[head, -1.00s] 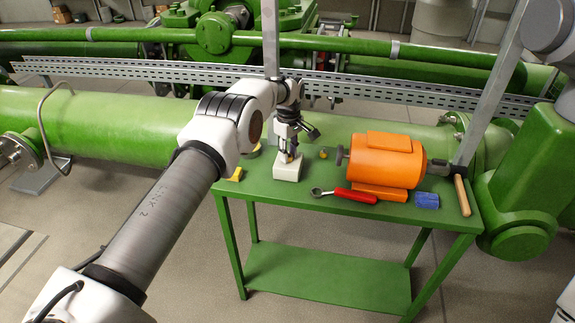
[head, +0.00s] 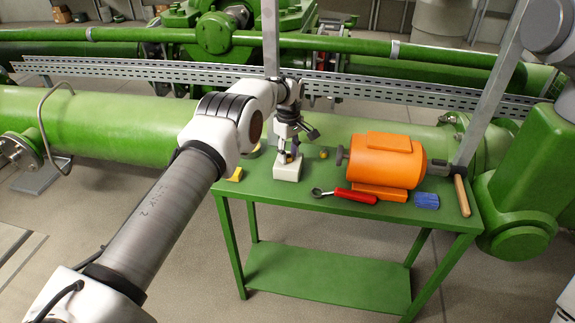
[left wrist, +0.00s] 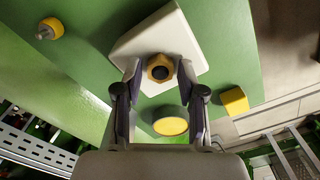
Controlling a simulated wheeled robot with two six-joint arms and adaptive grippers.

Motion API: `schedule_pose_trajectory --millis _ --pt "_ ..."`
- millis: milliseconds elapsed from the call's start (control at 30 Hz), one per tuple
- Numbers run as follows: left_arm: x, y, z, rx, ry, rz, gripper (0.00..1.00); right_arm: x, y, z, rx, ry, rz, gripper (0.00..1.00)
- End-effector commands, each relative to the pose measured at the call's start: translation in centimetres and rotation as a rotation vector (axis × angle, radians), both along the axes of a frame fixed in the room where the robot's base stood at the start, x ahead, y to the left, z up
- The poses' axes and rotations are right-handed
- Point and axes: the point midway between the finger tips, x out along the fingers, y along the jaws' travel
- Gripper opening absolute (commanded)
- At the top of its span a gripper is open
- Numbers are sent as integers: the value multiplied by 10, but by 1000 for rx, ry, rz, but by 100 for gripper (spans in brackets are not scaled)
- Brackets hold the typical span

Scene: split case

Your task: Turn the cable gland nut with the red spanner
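The cable gland nut (left wrist: 161,68) is a brass-coloured hex ring with a dark centre, on top of a white block (head: 287,173) on the green table. The block also shows in the left wrist view (left wrist: 190,48). My left gripper (head: 290,152) points down over the block. In the left wrist view its fingers (left wrist: 160,80) are apart, one on each side of the nut, with gaps visible between them and it. My right gripper is not in view.
A blue block (head: 427,200) and a wooden-handled tool (head: 462,196) lie further right. A yellow block (head: 235,174) is near the table's left edge. Bare table (head: 310,195) shows in front of the white block.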

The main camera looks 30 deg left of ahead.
Motion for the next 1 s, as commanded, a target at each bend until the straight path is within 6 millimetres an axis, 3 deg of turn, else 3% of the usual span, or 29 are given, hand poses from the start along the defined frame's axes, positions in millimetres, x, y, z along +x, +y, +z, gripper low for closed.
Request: schedule_pose_trajectory --millis 567,1000 --pt "0 0 68 -1 1 0 40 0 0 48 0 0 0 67" --pt "0 0 69 0 1 0 40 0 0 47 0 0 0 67"
